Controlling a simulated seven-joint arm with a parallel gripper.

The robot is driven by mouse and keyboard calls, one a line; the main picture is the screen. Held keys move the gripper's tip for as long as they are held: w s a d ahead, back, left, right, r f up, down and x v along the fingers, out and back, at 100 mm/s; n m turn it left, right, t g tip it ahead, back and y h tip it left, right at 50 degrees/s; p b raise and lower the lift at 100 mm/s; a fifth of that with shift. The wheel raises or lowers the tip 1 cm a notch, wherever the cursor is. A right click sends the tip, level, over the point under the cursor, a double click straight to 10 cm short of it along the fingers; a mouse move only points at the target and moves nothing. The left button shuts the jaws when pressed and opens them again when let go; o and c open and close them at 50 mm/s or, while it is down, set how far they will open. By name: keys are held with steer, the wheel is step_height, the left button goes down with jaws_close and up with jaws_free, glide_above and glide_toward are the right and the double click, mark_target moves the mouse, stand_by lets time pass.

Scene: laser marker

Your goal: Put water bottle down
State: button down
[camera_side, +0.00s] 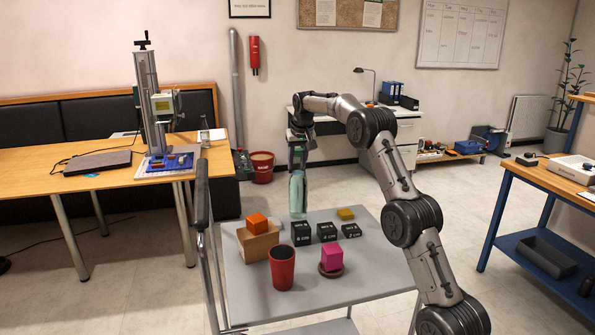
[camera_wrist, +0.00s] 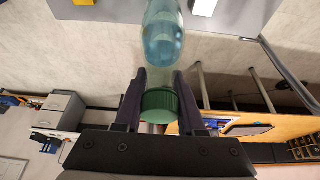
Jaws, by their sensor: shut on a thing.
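The water bottle (camera_side: 297,194) is pale green and translucent. It hangs upright under my gripper (camera_side: 297,156), with its base near the back edge of the grey cart top (camera_side: 340,285). I cannot tell whether the base touches the surface. In the wrist view, my gripper (camera_wrist: 160,88) has its two dark fingers on either side of the bottle's neck, shut on it. The green cap (camera_wrist: 159,106) sits between the fingers, and the clear blue-tinted bottle body (camera_wrist: 163,40) extends past them over the grey cart top.
On the cart stand an orange cube (camera_side: 257,222) on a brown box (camera_side: 257,243), a red cup (camera_side: 282,268), a pink cube (camera_side: 332,257) on a round coaster, several black boxes (camera_side: 326,231) and a yellow block (camera_side: 346,213). The cart's front right surface is clear. A wooden table (camera_side: 110,183) stands left.

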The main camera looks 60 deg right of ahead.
mark_target(297, 170)
steer(key=shift+f, duration=1.35)
steer(key=c, duration=0.5)
jaws_free()
steer(key=shift+f, duration=0.2)
